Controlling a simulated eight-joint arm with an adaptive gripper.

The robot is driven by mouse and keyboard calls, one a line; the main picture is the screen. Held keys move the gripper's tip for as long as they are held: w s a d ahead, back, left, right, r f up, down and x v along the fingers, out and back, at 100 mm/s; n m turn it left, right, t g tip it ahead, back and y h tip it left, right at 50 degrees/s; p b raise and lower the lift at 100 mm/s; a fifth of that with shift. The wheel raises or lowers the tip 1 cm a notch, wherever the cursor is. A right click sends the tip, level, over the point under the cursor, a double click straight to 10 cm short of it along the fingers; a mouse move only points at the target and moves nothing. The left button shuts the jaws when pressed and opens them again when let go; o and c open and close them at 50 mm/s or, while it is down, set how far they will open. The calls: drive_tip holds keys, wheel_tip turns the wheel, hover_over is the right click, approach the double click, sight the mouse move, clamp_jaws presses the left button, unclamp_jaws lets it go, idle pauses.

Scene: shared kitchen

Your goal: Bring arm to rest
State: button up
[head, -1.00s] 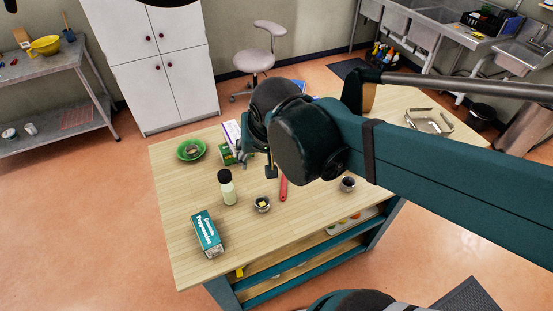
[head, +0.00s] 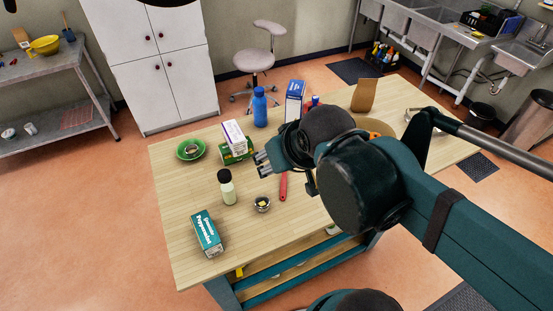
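My gripper (head: 262,163) is in the head view, above the wooden table and pointing left. Its fingers show small and dark, with what looks like a gap between the tips and nothing seen between them. My arm reaches in from the lower right and hides part of the table's right side. The table (head: 185,265) carries the objects around the gripper. A green and white box (head: 236,150) is behind and left of the fingertips, apart from them as far as I can tell.
A green bowl (head: 191,149), a cream bottle (head: 227,187), a Peppermint box (head: 207,232), a small metal bowl (head: 262,204) and a red-handled tool (head: 283,187) are on the table. A blue bottle (head: 260,107), a blue box (head: 295,100) and a brown bag (head: 365,95) stand farther back.

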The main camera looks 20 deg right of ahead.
wheel_tip(320, 180, down, 10)
drive_tip(key=b, duration=1)
idle(1.0)
